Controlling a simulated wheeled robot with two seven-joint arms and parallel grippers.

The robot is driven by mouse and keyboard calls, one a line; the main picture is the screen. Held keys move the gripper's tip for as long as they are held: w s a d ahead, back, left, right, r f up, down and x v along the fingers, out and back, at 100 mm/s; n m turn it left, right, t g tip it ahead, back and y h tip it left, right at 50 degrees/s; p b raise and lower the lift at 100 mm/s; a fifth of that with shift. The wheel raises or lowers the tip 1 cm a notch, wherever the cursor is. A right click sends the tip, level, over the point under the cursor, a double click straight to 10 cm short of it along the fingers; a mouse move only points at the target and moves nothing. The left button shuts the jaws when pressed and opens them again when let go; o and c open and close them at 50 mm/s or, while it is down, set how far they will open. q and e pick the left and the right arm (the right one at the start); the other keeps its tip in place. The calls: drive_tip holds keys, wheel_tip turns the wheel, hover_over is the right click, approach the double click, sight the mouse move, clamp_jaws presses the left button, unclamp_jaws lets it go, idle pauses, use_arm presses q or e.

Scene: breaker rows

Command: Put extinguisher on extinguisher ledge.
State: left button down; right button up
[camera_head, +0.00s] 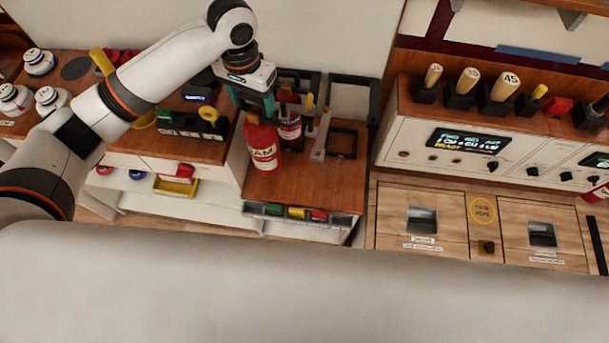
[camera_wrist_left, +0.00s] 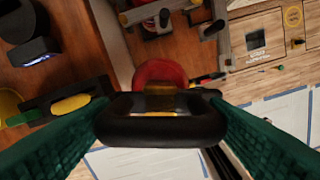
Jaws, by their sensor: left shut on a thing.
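A red extinguisher (camera_head: 262,150) with a pale label stands roughly upright over a brown wooden ledge (camera_head: 300,188) in the head view. My left gripper (camera_head: 254,110) is shut on its top from above. In the left wrist view its black handle (camera_wrist_left: 160,130) lies between my green finger pads, with the red body (camera_wrist_left: 160,75) beyond. I cannot tell whether its base touches the wood. No marking shows whether this is the extinguisher ledge. My right gripper is not in view.
A second red bottle (camera_head: 290,130) stands close behind, beside black frames and a grey bracket (camera_head: 321,138). Coloured blocks (camera_head: 296,213) line the ledge's front. A control panel (camera_head: 468,140) and a row of handled tools (camera_head: 503,88) stand right. The ledge's front right is clear.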

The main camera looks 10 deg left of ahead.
sight(263, 123)
use_arm(q)
drive_tip(key=shift+w+d+m, duration=0.4)
drive_tip(key=shift+w, duration=0.4)
drive_tip(key=shift+w+f, duration=0.2)
drive_tip(key=shift+f, duration=0.05)
drive_tip(key=shift+f+p, duration=0.3)
drive_tip(key=shift+f, duration=0.05)
wheel_tip(263, 123, down, 8)
drive_tip(key=shift+w+f+p, duration=0.1)
drive_tip(key=shift+f+p, duration=0.1)
drive_tip(key=shift+p, duration=0.65)
drive_tip(key=shift+f, duration=0.45)
drive_tip(key=shift+c, duration=1.1)
unclamp_jaws()
drive_tip(key=shift+s+f, duration=0.2)
drive_tip(key=shift+f, duration=0.05)
drive_tip(key=shift+r, duration=0.15)
